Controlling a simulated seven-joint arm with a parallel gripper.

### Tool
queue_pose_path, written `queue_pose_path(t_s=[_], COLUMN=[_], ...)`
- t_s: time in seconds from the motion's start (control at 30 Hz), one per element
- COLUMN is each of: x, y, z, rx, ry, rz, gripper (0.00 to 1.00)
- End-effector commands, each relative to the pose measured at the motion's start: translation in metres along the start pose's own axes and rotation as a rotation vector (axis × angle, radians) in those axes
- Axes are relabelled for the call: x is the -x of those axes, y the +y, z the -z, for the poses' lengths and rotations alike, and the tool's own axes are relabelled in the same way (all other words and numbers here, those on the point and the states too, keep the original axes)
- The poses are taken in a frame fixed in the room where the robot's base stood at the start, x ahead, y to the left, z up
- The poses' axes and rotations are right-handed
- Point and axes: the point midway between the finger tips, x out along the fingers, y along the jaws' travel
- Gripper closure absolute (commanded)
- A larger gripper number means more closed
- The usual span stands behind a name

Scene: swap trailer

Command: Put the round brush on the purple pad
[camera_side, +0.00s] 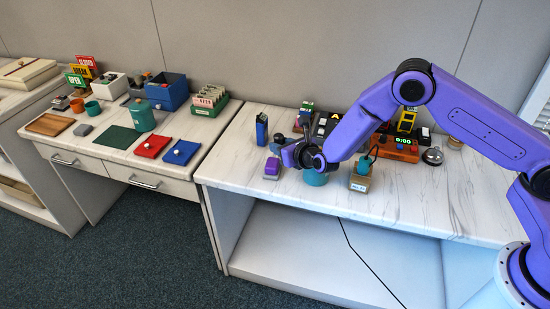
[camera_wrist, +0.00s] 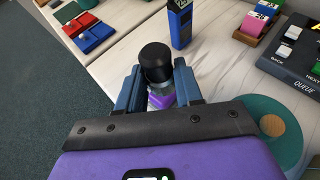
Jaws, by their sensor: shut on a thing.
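The round brush has a black, rounded top (camera_wrist: 156,60) and a pale lower part, seen between my fingers in the wrist view. My gripper (camera_wrist: 159,92) is shut on it. In the side view my gripper (camera_side: 281,147) is over the left part of the right-hand table, and the brush is hard to make out there. The purple pad (camera_side: 271,166) sits on a grey base on the table, just below and beside my gripper. A bit of purple (camera_wrist: 161,101) shows beyond the brush in the wrist view; the gap between them cannot be judged.
A blue upright device (camera_side: 262,130) stands behind the pad. A teal round item (camera_side: 315,177) is close on the right, and a cardboard box (camera_side: 360,180) stands further right. Black and orange devices line the back. The table's front left is clear.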

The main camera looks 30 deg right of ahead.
Motion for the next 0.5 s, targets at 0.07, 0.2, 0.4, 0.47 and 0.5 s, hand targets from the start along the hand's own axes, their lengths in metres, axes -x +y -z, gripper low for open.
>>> queue_pose_path(t_s=[0.07,0.2,0.4,0.47,0.5], x=[-0.013,-0.026,-0.036,-0.041,-0.042], y=[0.002,0.004,0.005,0.006,0.006], z=[0.007,0.014,0.019,0.023,0.030], rx=[0.001,0.001,0.000,0.000,0.001], ry=[-0.001,-0.001,-0.001,-0.001,0.001], rz=[0.000,0.000,0.000,0.000,0.000], gripper=[0.94,0.94,0.94,0.94,0.94])
